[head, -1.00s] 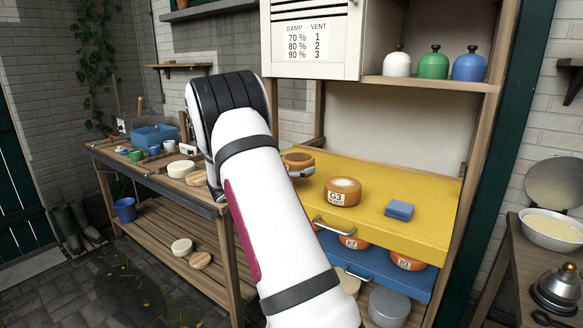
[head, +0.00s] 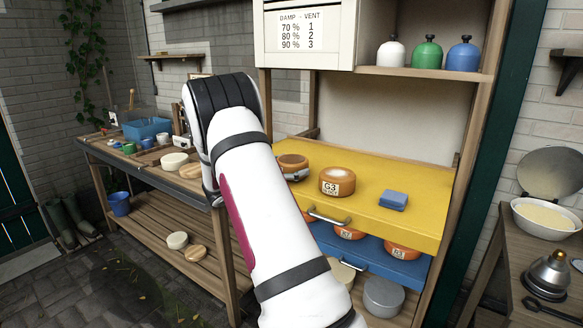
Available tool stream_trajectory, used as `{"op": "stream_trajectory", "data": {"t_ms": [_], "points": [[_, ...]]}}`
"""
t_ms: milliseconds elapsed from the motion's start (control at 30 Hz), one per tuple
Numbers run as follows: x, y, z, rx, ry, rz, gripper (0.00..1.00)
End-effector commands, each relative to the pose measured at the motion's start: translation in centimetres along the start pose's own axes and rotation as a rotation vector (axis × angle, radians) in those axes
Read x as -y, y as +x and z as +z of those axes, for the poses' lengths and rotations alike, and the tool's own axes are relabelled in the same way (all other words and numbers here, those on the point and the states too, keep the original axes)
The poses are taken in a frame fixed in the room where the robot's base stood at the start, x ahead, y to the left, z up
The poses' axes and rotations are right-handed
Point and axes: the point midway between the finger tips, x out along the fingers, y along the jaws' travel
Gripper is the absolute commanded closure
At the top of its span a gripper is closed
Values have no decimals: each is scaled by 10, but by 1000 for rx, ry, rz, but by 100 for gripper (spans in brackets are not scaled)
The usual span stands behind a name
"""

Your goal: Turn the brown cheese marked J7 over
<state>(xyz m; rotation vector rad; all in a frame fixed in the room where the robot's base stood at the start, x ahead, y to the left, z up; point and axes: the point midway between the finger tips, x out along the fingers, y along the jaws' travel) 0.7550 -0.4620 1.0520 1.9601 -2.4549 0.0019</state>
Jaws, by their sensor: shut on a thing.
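A brown cheese (head: 293,161) with a paler top is at the left part of the yellow pull-out shelf (head: 400,222). My gripper (head: 298,174) is shut on this cheese, with a grey finger showing at its near right side. Most of my gripper is hidden behind my white arm. No mark shows on this cheese, so I cannot read J7. I cannot tell whether it touches the shelf. A second brown cheese (head: 336,179) with a whitish top patch and a G3 label stands on the shelf to the right, apart from it.
A blue block or cloth (head: 393,200) lies on the shelf at right. Below, a blue drawer (head: 375,262) holds labelled orange cheeses (head: 402,252). White, green and blue domed covers (head: 427,53) stand above. A workbench (head: 135,164) is at left. The yellow shelf's right back is clear.

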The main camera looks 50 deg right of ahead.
Motion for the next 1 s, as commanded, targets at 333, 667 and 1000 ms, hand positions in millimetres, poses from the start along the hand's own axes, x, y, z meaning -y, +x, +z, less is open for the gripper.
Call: {"op": "stream_trajectory", "data": {"t_ms": [333, 667, 1000], "points": [[0, 0, -1, -2, 1, 0, 49], [0, 0, 4, -2, 1, 0, 49], [0, 0, 5, -2, 1, 0, 7]]}}
